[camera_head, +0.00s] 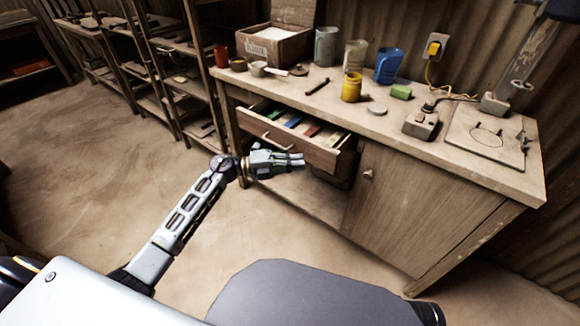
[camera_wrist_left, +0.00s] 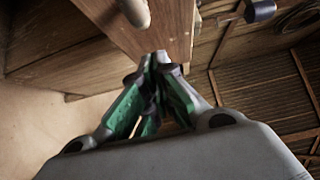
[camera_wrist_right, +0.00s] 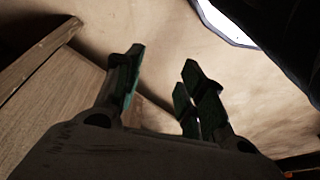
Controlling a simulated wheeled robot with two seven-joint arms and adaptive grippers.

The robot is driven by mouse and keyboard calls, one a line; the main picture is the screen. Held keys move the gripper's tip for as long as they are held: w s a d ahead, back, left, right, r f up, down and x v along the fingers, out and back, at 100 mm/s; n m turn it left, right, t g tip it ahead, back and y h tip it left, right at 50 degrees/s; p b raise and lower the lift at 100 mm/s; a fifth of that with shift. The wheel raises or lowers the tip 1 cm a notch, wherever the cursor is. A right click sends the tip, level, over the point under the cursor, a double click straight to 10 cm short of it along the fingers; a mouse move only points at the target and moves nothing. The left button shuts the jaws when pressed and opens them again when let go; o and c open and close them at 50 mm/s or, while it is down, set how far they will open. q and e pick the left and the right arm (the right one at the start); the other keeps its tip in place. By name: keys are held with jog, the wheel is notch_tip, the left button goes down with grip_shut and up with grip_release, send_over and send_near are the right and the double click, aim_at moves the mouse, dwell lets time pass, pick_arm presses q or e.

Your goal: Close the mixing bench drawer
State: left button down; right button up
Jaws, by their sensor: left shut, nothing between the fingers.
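The mixing bench drawer (camera_head: 318,156) stands pulled out, with several coloured items (camera_head: 311,131) lying inside. Its pale handle (camera_head: 272,140) is on the front panel. My left gripper (camera_head: 301,160) is shut and empty, in front of the right part of the drawer front. In the left wrist view, its closed fingertips (camera_wrist_left: 161,60) are at the edge of a wooden panel (camera_wrist_left: 160,30); whether they touch it I cannot tell. My right gripper (camera_wrist_right: 162,58) is open and empty, near a wooden surface; it is not visible in the head view.
A cabinet door (camera_head: 405,205) is right of the drawer. Shelves (camera_head: 175,75) stand at the left. The floor (camera_head: 90,150) on the left is clear.

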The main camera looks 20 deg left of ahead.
pick_arm(q)
jog(key=shift+w+d, duration=0.35)
jog(key=shift+w, duration=0.45)
pick_arm(e)
jog(key=shift+r, duration=0.45)
pick_arm(q)
jog(key=shift+w, duration=0.1)
pick_arm(e)
jog(key=shift+f, duration=0.15)
